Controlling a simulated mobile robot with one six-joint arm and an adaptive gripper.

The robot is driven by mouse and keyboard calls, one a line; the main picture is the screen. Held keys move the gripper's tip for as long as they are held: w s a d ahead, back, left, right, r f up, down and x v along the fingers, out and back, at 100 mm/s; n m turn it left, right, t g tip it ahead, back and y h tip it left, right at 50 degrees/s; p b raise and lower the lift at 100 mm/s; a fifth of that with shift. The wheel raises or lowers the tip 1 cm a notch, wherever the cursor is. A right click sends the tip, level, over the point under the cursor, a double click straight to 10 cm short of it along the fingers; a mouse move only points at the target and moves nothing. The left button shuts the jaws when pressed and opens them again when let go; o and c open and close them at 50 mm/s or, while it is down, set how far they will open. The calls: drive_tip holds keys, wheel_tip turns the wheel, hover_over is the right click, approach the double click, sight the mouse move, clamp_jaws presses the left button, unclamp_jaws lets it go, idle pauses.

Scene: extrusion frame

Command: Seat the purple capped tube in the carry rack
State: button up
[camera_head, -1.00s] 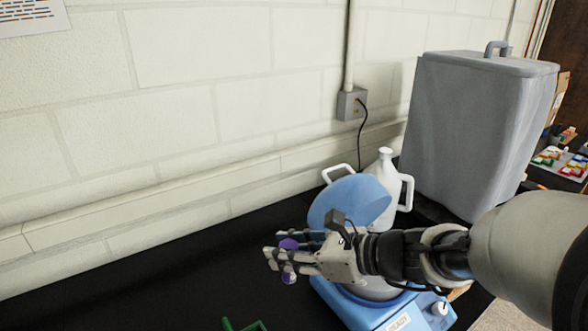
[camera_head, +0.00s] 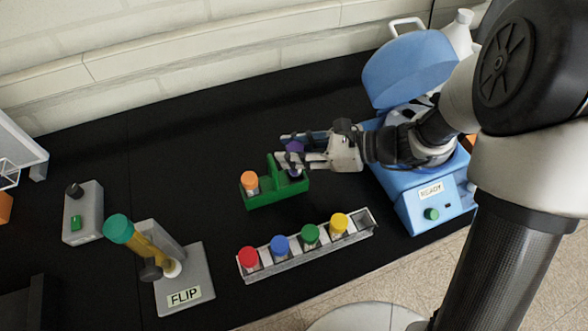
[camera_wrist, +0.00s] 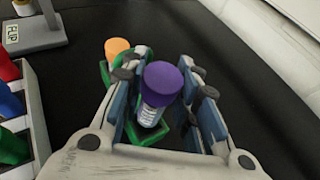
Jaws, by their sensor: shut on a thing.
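The purple capped tube (camera_wrist: 160,88) is between my gripper's fingers in the wrist view, cap toward the camera. Its purple cap also shows in the head view (camera_head: 294,146). My gripper (camera_head: 291,157) is shut on the tube at the right end of the green carry rack (camera_head: 262,199). The tube looks roughly upright. I cannot tell whether its lower end is inside a slot or just above it, as the fingers and rack hide it. An orange capped tube (camera_head: 250,182) stands in the rack's left end; its cap shows in the wrist view (camera_wrist: 117,47).
A grey rack (camera_head: 300,262) with red, blue, green and yellow capped tubes lies in front. A blue centrifuge (camera_head: 405,190), lid raised, stands right. A FLIP stand (camera_head: 185,285) and grey button box (camera_head: 83,212) are left. Black table behind the carry rack is clear.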

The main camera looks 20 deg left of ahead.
drive_tip(key=shift+f+b, duration=0.85)
drive_tip(key=shift+f, duration=1.85)
drive_tip(key=shift+f, duration=0.15)
drive_tip(key=o, duration=0.6)
